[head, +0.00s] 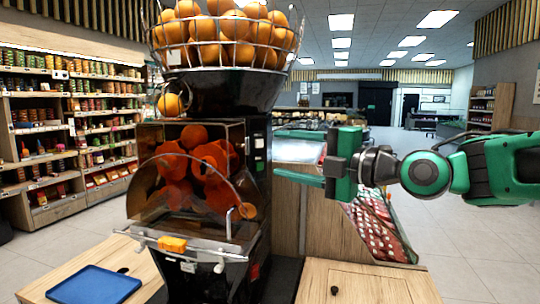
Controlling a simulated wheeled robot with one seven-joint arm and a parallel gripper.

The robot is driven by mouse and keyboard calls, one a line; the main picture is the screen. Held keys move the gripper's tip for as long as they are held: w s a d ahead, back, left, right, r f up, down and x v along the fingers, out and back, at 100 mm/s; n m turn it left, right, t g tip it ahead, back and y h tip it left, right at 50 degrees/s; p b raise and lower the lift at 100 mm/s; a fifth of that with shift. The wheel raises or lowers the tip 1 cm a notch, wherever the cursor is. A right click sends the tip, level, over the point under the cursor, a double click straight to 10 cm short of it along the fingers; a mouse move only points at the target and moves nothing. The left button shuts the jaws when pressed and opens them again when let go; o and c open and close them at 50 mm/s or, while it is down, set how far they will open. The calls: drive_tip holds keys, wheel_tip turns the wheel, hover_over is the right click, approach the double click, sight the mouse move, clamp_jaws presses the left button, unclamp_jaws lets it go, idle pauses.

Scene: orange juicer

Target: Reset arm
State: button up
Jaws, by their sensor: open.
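My gripper (325,165) is green and dark grey, at the end of my green arm, which reaches in from the right edge. It is open and holds nothing. It hangs in the air to the right of the orange juicer (258,150), apart from it in the picture, with a green finger pointing left toward the juicer.
A blue tray (95,285) lies on a wooden counter (145,262) at the lower left. Another wooden counter (370,285) is at the lower right. Behind my gripper is a display stand (378,230) with red packs. Stocked shelves (75,120) line the left wall. Floor is open at right.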

drive_tip(key=shift+v, duration=1)
drive_tip(key=s+d+f+m+g+h, duration=0.2)
drive_tip(key=d+f+m+h, duration=0.3)
drive_tip(key=d+f+m, duration=0.5)
drive_tip(key=s+d+f+m+g+h, duration=0.2)
drive_tip(key=d+f+m+h, duration=0.35)
drive_tip(key=d+f, duration=0.5)
drive_tip(key=s+d+f+m+g+h, duration=0.1)
drive_tip(key=s+d+f+m+g, duration=0.3)
drive_tip(key=s+m, duration=0.5)
drive_tip(key=s+d+f+m+g+h, duration=0.1)
drive_tip(key=s+d+f+m+g, duration=0.3)
drive_tip(key=s, duration=1)
wheel_tip(320, 180, down, 4)
drive_tip(key=d+m, duration=0.2)
drive_tip(key=m, duration=0.3)
drive_tip(key=shift+d+h, duration=0.35)
drive_tip(key=shift+d, duration=0.05)
drive_tip(key=shift+w+f+m, duration=0.1)
drive_tip(key=shift+m, duration=0.15)
